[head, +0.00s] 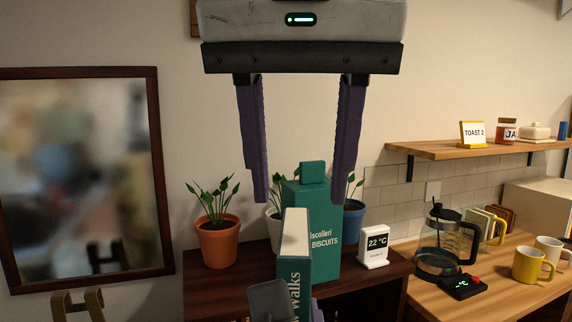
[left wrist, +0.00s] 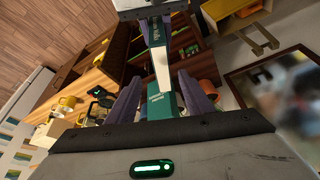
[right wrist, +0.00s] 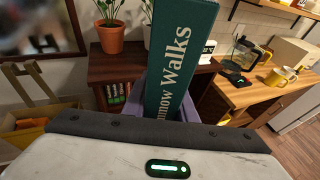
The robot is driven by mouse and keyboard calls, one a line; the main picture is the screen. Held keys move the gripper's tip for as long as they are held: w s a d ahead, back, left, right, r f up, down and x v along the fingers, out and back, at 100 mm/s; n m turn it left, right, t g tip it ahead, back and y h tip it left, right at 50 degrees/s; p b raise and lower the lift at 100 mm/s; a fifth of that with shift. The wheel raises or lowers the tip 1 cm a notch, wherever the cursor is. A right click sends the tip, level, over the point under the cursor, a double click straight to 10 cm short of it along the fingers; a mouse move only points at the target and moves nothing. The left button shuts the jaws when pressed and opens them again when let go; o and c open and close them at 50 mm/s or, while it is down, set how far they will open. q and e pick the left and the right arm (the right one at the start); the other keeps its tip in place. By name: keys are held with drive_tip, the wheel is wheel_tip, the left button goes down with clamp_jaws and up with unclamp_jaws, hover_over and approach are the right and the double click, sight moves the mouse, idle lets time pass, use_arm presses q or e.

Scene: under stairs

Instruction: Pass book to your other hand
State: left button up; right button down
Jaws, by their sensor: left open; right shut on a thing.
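The book is teal with a pale page edge and white lettering on its spine. It stands upright at the bottom centre of the head view (head: 295,262) and fills the middle of the right wrist view (right wrist: 178,60). My right gripper (right wrist: 172,98) is shut on its lower part, with purple fingers on either side. My left gripper (head: 301,190) hangs open and empty above the book in the head view, fingers pointing down. In the left wrist view the book (left wrist: 161,65) lies beyond and between the spread fingers, apart from them as far as I can tell.
A teal biscuit box (head: 325,240) stands behind the book on a dark cabinet (head: 240,265), among potted plants (head: 216,235) and a white temperature display (head: 374,246). A wooden counter at right holds a glass coffee pot (head: 445,240) and mugs (head: 533,264). A framed mirror (head: 85,180) is at left.

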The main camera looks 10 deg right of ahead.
sight(300, 231)
use_arm(q)
drive_tip(key=x, duration=0.9)
drive_tip(key=shift+w+f, duration=0.1)
drive_tip(key=shift+f, duration=0.3)
clamp_jaws()
use_arm(e)
drive_tip(key=c, duration=1.4)
unclamp_jaws()
drive_tip(key=shift+o, duration=0.2)
